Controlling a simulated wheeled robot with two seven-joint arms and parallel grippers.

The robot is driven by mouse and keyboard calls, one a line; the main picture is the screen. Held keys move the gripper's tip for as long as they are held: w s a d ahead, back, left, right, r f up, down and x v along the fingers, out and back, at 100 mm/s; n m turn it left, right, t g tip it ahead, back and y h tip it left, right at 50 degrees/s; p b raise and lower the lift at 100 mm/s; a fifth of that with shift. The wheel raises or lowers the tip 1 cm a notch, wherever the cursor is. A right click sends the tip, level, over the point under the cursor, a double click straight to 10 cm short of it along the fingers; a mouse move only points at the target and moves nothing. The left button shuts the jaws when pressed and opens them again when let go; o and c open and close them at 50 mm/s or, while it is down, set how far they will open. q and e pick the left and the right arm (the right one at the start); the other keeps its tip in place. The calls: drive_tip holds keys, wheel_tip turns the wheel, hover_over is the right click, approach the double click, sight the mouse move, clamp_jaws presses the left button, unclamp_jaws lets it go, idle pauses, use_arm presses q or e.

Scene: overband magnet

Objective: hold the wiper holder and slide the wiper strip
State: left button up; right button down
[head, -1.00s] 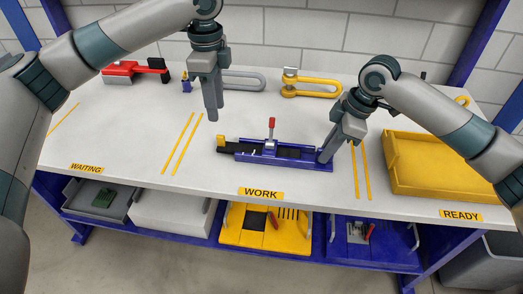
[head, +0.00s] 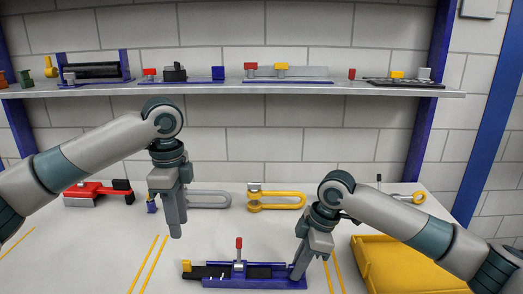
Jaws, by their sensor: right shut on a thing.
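The blue wiper holder (head: 254,283) lies on the white table at the bottom of the head view, with an upright red-topped lever (head: 239,243) at its middle. The black wiper strip (head: 208,272) lies along it and sticks out to the left, with a yellow block (head: 186,266) at its left end. My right gripper (head: 296,277) is shut on the holder's right end. My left gripper (head: 176,235) points down above the table, up and left of the lever, touching nothing. Its fingers show edge-on, so their gap is unclear.
A yellow tray (head: 405,268) stands on the right. Behind lie a red clamp tool (head: 93,192), a grey looped part (head: 208,199) and a yellow looped part (head: 277,201). A shelf (head: 230,89) with several parts runs along the wall above.

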use_arm(q)
wheel_tip(320, 180, up, 7)
idle(0.8)
drive_tip(key=shift+f, duration=0.1)
use_arm(e)
drive_tip(key=c, duration=1.8)
unclamp_jaws()
drive_tip(key=shift+o, duration=0.2)
drive_tip(key=shift+r, duration=0.15)
drive_tip(key=v, duration=1.1)
drive_tip(key=shift+r, duration=0.35)
drive_tip(key=shift+d, duration=0.15)
